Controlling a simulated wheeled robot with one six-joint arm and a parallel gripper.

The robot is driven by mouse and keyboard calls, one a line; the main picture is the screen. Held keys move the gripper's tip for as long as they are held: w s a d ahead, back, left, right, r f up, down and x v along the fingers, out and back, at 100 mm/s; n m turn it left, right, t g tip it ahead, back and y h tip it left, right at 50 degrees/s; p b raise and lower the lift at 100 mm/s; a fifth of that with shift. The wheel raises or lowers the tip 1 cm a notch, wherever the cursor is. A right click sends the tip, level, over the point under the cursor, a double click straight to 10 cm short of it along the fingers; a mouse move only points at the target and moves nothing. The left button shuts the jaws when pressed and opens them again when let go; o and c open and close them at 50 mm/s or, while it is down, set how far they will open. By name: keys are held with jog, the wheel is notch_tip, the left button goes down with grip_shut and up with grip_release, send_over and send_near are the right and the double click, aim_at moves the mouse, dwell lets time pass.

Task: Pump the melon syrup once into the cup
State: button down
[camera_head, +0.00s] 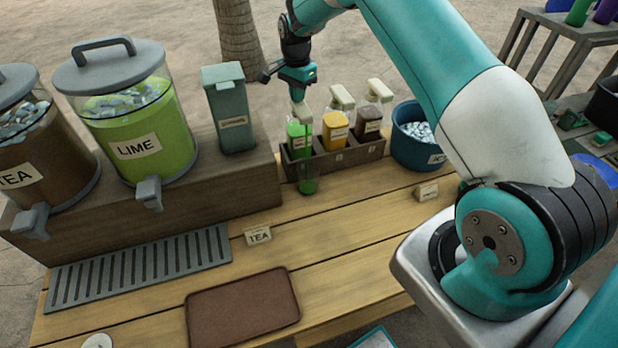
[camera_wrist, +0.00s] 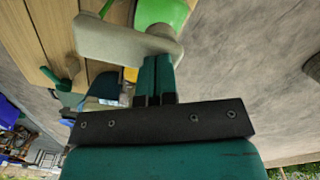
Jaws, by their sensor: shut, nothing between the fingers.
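The green melon syrup bottle (camera_head: 294,138) stands at the left end of a wooden rack, with a pale pump head (camera_head: 303,114) on top. A clear cup (camera_head: 307,180) stands in front of it with green in it; the pump's spout reaches over it. My gripper (camera_head: 298,94) is shut and empty, pointing down just above the pump head. In the wrist view the closed fingers (camera_wrist: 157,62) overlap the pale pump head (camera_wrist: 115,40), with the green bottle (camera_wrist: 165,12) beyond. Whether the fingertips touch the pump head, I cannot tell.
A yellow syrup bottle (camera_head: 335,133) and a brown one (camera_head: 368,124) stand to the right in the rack (camera_head: 335,160). A blue ice bucket (camera_head: 414,148) is further right. A lime dispenser (camera_head: 135,120) and a grey-green box (camera_head: 231,115) stand left. A brown mat (camera_head: 243,306) lies in front.

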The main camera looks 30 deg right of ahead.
dwell(0.3)
jog(key=shift+r+p, duration=1.2)
jog(key=shift+r, duration=0.75)
jog(key=shift+r, duration=0.15)
notch_tip(320, 180, up, 6)
jog(key=p, duration=0.3)
jog(key=shift+p, duration=0.35)
